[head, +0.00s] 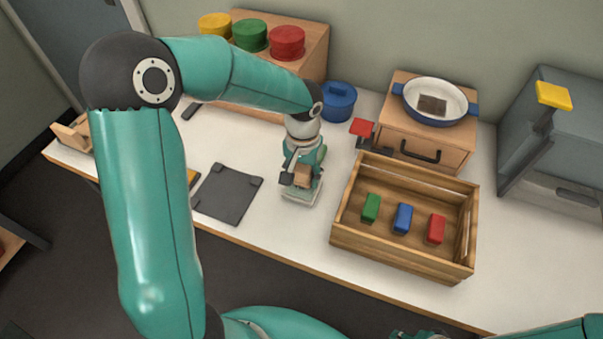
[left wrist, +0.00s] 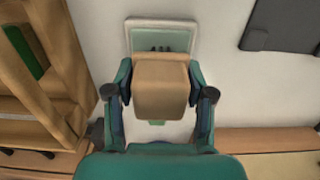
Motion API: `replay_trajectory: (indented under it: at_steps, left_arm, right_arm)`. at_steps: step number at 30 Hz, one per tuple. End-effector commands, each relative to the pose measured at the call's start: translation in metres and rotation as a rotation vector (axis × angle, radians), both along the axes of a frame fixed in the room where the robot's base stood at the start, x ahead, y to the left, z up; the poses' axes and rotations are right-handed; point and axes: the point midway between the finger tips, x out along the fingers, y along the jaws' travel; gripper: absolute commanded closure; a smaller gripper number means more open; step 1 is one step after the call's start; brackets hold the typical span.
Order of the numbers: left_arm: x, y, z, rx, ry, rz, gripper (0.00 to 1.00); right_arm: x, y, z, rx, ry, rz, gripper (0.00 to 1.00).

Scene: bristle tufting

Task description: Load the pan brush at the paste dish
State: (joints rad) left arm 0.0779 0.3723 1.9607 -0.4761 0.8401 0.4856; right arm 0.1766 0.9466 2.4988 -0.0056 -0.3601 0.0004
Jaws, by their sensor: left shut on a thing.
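My left gripper (head: 300,180) is shut on the wooden block of the pan brush (head: 303,173), a tan block. In the left wrist view the brush block (left wrist: 160,88) sits between the two fingers. The paste dish (head: 301,194) is a shallow, pale grey-green square on the white table. It lies just under and in front of the brush and also shows in the left wrist view (left wrist: 180,38). Dark bristle tips show over the dish beyond the block; I cannot tell whether they touch it.
A wooden crate (head: 350,237) with green, blue and red blocks stands right of the dish. A dark mat (head: 228,193) lies left. Behind are a blue pot (head: 338,100), a drawer box (head: 425,133) bearing a pan (head: 455,100), and a red-topped item (head: 361,127).

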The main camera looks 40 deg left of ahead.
Motion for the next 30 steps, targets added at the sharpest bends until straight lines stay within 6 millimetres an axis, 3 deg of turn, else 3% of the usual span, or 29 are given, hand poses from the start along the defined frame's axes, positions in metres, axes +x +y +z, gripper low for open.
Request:
replay_trajectory:
  at_steps: [18, 30]
  left_arm:
    - [0.0, 0.0, 0.053, -0.001, 0.0, -0.001, 0.74]
    - [0.0, 0.0, 0.057, 0.0, 0.0, -0.001, 0.74]
  right_arm:
    - [0.0, 0.0, 0.038, 0.0, 0.0, 0.0, 0.64]
    - [0.0, 0.0, 0.04, 0.0, 0.0, 0.0, 0.64]
